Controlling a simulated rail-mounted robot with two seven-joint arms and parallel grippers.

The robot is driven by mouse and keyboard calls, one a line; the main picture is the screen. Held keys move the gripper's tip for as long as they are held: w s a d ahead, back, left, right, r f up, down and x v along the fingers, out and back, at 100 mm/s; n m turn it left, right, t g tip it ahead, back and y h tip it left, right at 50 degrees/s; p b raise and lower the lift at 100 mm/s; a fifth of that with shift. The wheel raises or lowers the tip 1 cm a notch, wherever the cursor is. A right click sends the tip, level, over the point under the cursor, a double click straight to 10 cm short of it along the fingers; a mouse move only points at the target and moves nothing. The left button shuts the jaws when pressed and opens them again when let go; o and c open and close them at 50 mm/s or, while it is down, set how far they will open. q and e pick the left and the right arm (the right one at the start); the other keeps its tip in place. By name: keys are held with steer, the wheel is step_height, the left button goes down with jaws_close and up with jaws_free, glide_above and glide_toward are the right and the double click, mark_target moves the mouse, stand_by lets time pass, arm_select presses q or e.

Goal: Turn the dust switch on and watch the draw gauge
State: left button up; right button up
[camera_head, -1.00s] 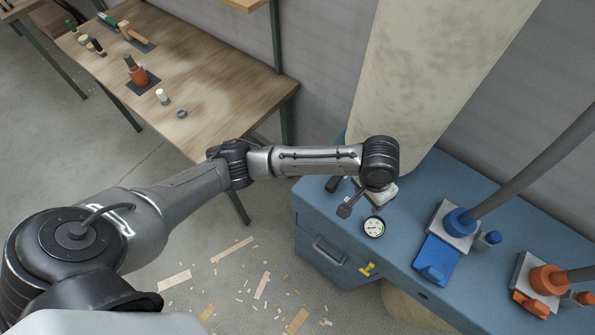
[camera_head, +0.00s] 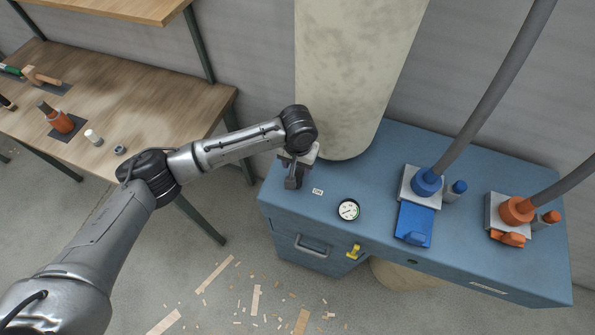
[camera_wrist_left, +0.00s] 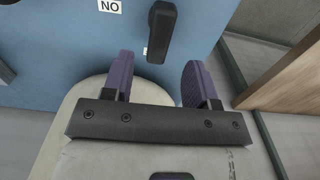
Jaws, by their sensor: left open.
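The dust switch has a black lever handle (camera_wrist_left: 160,32), seen close in the left wrist view. An upside-down "ON" label (camera_wrist_left: 110,6) is beside it; a label also shows in the head view (camera_head: 318,191). My left gripper (camera_head: 294,170) is at the cabinet's left end. In the wrist view its two fingers (camera_wrist_left: 158,82) are apart, with the handle ahead of the gap; I cannot tell whether they touch it. In the head view the gripper and switch overlap as dark shapes. The round draw gauge (camera_head: 348,210) has a pale face; its needle is too small to read.
A tall pale duct (camera_head: 350,80) rises behind the gripper. A wooden bench (camera_head: 150,100) stands left. Wood scraps lie on the floor.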

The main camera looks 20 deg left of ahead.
mark_target(298, 174)
arm_select(q)
steer(key=shift+f, duration=2.65)
steer(key=c, duration=0.9)
